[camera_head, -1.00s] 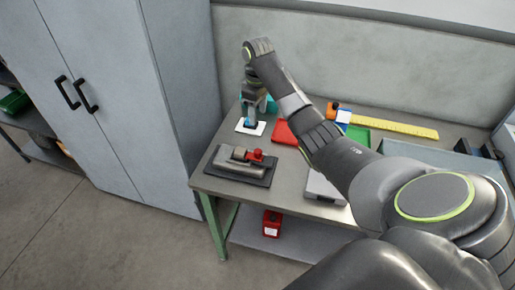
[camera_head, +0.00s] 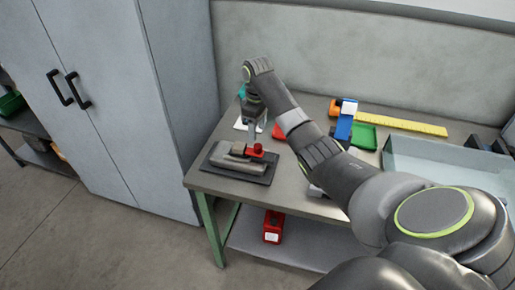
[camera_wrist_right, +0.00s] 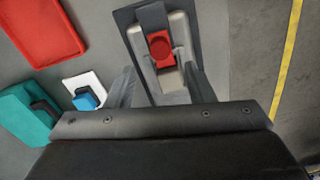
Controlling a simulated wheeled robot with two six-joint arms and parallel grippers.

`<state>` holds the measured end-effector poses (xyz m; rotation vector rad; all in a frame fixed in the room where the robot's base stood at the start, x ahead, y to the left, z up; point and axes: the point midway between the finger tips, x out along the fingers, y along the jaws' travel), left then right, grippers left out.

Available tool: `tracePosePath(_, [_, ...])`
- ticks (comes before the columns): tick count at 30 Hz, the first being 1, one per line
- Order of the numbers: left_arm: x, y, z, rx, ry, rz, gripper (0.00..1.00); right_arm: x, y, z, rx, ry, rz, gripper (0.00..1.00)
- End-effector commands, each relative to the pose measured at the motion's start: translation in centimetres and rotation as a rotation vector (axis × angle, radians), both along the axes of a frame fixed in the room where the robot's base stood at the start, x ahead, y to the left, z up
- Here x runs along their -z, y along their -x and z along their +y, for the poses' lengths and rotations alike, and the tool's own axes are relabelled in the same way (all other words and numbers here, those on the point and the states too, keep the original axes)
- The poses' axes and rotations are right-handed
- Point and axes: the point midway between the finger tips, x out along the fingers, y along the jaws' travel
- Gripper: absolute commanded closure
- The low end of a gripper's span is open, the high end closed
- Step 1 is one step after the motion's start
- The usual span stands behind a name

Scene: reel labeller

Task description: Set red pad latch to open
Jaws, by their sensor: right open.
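The red pad latch shows as a red pad (camera_head: 256,150) on a grey metal body (camera_head: 232,157), which lies on a dark base plate (camera_head: 218,165) near the table's front left. In the right wrist view the red pad (camera_wrist_right: 160,48) has a round raised top and sits ahead of the fingers, roughly centred between them. My right gripper (camera_head: 253,140) is open, just above and behind the pad; its two fingers (camera_wrist_right: 162,85) are apart with nothing between them. Whether they touch the latch body cannot be told. My left gripper is out of view.
A white card (camera_head: 240,125) lies behind the latch, with a blue block (camera_wrist_right: 86,100) on it. A teal object (camera_wrist_right: 28,112) and red tray (camera_wrist_right: 42,30) are nearby. A green tray (camera_head: 364,137), yellow ruler (camera_head: 405,124) and grey bin (camera_head: 430,165) stand right.

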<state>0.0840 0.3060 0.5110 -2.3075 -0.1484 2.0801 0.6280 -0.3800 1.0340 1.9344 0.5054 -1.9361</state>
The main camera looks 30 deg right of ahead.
Motion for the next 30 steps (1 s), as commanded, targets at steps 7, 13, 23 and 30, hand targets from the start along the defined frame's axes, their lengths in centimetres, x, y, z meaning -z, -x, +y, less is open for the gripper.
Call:
tracePosePath(7, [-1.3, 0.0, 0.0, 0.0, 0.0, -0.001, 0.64, 4.4, 0.1, 0.1, 0.0, 0.0, 0.004, 0.51])
tracePosePath(13, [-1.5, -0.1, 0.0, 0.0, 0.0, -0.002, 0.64, 6.3, 0.1, 0.0, 0.0, 0.0, 0.001, 0.51])
tracePosePath(23, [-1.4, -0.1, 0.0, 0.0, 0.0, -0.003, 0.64, 6.7, 0.1, 0.0, -0.001, 0.001, 0.0, 0.51])
tracePosePath(30, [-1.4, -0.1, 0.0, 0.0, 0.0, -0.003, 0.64, 6.7, 0.0, 0.0, -0.001, 0.001, 0.0, 0.82])
